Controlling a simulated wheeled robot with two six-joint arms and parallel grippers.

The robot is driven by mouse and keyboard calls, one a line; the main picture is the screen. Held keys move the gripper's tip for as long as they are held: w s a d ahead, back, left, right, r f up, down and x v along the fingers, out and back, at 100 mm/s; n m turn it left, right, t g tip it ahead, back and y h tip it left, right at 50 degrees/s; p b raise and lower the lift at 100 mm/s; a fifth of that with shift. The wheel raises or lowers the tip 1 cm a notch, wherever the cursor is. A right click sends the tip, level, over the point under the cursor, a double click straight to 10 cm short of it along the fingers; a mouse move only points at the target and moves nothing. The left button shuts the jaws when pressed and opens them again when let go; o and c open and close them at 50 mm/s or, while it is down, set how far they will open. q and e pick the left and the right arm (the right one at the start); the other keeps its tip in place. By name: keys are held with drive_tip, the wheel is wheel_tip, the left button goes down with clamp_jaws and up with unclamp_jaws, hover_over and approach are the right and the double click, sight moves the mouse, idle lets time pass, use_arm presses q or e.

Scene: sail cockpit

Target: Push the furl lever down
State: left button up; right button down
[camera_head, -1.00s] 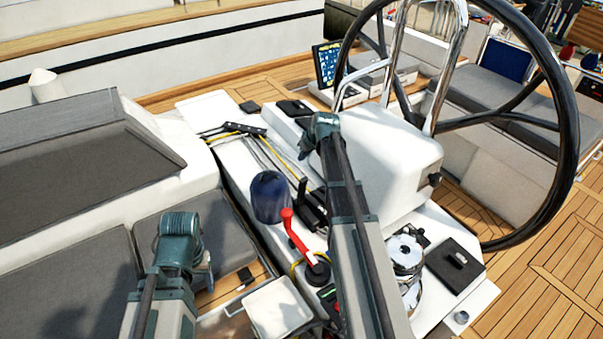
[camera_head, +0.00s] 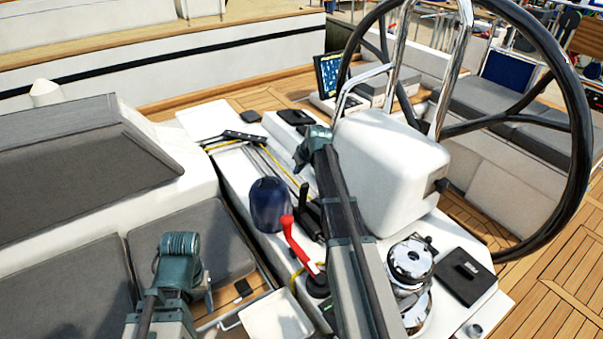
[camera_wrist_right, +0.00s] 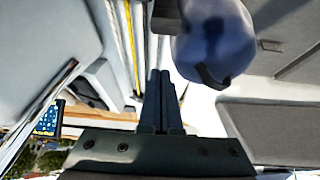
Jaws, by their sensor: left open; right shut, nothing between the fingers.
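A black lever (camera_head: 305,195) stands up from a dark block on the white console, beside a navy-covered round part (camera_head: 270,205). A red-handled lever (camera_head: 296,243) leans up in front of it. No label shows which is the furl lever. My right gripper (camera_wrist_right: 160,75) is shut and empty in the right wrist view, its fingers close to the left of the navy-covered part (camera_wrist_right: 213,40). A dark piece (camera_wrist_right: 166,14) lies beyond the fingertips; I cannot tell whether they touch. In the head view my right arm hides part of the console. My left arm shows at lower left, its gripper hidden.
The steering wheel (camera_head: 583,140) and white pedestal (camera_head: 385,170) stand right of my right arm. A chrome winch (camera_head: 411,262) is nearer. Ropes (camera_head: 262,160) run along the console. Grey cushions (camera_head: 195,240) lie to the left. Teak deck (camera_head: 560,290) is open at right.

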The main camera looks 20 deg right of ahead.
drive_tip(key=s+f+b, duration=0.1)
drive_tip(key=s+f, duration=0.1)
drive_tip(key=s, duration=0.1)
drive_tip(key=shift+d+f+b, duration=0.15)
drive_tip(key=shift+f+b, duration=0.15)
use_arm(q)
wheel_tip(320, 180, down, 3)
drive_tip(key=shift+r, duration=0.15)
use_arm(e)
drive_tip(key=shift+w+f, duration=0.1)
